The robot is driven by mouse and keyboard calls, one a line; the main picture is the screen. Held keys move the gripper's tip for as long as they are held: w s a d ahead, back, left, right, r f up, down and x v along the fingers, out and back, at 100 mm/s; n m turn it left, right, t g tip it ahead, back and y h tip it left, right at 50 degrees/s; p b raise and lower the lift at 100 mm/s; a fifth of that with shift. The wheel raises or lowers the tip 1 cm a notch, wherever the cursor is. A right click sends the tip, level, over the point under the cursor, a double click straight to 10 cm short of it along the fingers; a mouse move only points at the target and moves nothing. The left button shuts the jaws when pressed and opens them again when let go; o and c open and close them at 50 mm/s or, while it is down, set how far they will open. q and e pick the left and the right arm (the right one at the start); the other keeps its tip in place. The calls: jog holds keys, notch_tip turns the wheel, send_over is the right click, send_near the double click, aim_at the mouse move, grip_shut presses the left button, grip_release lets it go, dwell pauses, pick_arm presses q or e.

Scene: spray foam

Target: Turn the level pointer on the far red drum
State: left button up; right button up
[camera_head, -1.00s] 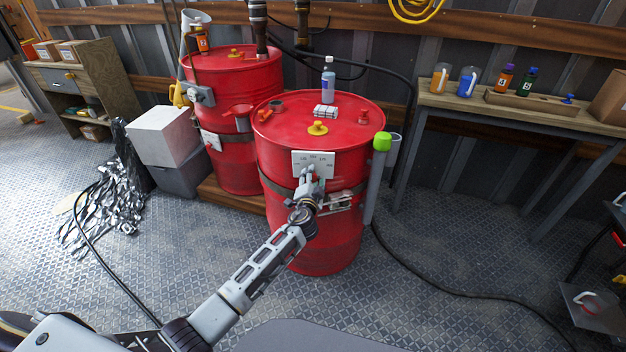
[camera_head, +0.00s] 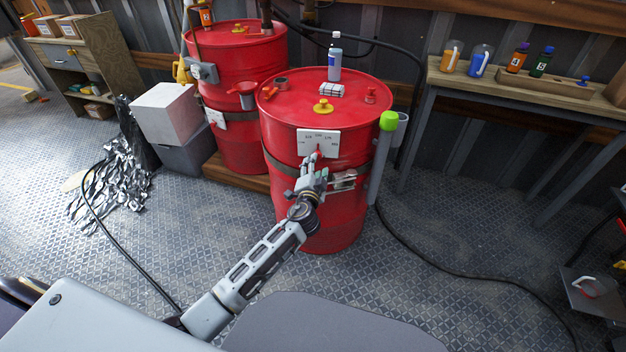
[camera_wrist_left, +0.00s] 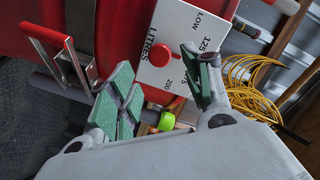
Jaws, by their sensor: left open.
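Two red drums show in the head view. The far drum (camera_head: 240,60) stands behind and left of the near drum (camera_head: 330,215), with a white plate (camera_head: 217,118) on its side; I cannot make out a pointer there. The near drum carries a white level plate (camera_head: 306,139) with a red pointer (camera_head: 319,151). My left gripper (camera_head: 314,168) is at the near drum, just below and in front of this plate. In the left wrist view, its green-padded fingers are apart, with the plate (camera_wrist_left: 182,38) and red knob (camera_wrist_left: 157,89) beyond them. My right gripper is not in view.
A bottle (camera_head: 335,62) and yellow cap (camera_head: 323,106) sit on the near drum's lid. A latch (camera_head: 343,181) and green-topped tube (camera_head: 388,121) are right of my gripper. A workbench (camera_head: 440,75) stands right. Cables cross the open floor.

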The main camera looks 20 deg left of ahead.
pick_arm(q)
jog(key=shift+s+d+r, duration=0.1)
jog(key=shift+s+d, duration=0.05)
jog(key=shift+s, duration=0.8)
jog(key=shift+s+d+r, duration=0.1)
jog(key=shift+s+d, duration=0.05)
jog(key=shift+s, duration=0.8)
jog(key=shift+s+d+r, duration=0.1)
jog(key=shift+s+d, duration=0.05)
jog(key=shift+s, duration=0.8)
jog(key=shift+f, duration=0.1)
